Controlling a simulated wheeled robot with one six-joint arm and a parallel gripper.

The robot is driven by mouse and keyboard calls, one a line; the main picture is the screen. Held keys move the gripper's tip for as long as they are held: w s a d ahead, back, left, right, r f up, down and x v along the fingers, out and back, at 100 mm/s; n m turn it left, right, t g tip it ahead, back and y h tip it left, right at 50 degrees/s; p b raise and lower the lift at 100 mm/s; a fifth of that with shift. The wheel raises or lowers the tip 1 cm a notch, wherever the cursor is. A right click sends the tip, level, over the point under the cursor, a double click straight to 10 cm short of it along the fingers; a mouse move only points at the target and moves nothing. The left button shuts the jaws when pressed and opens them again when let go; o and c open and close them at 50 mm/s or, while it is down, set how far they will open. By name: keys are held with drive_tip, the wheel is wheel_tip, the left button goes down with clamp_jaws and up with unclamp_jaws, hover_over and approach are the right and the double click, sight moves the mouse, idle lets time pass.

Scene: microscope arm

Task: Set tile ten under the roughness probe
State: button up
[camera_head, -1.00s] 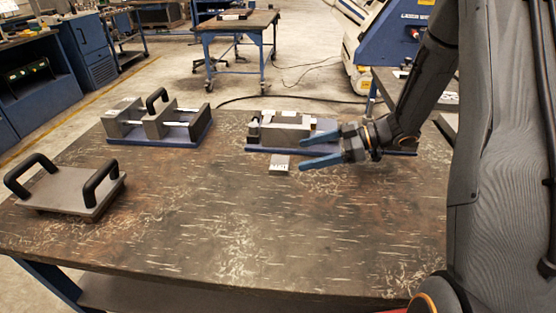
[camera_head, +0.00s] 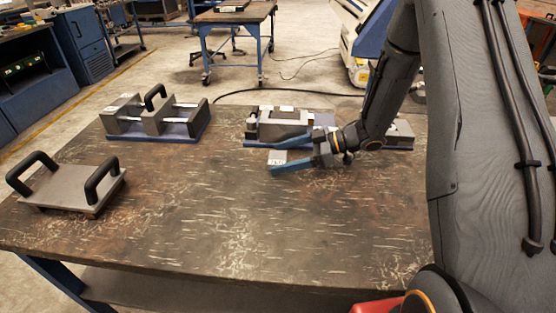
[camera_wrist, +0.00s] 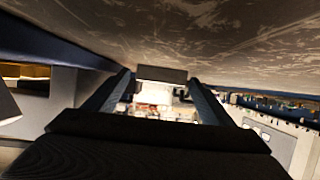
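A small light grey tile (camera_head: 277,157) lies flat on the table in front of the middle blue-based fixture; its marking is too small to read. My gripper (camera_head: 273,158) is open, with blue fingers pointing left. In the head view the tile shows between the fingertips; I cannot tell whether either finger touches it. In the wrist view my open gripper (camera_wrist: 160,80) shows two dark fingers, and I cannot make out the tile there. The middle fixture (camera_head: 283,128) carries grey blocks on a blue base, partly behind my gripper. I cannot tell which part is the roughness probe.
A second blue-based fixture (camera_head: 155,118) with a black handle stands back left. The table's middle and front (camera_head: 220,225) are clear.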

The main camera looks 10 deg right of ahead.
drive_tip(key=c, duration=1.7)
drive_tip(key=shift+r, duration=0.1)
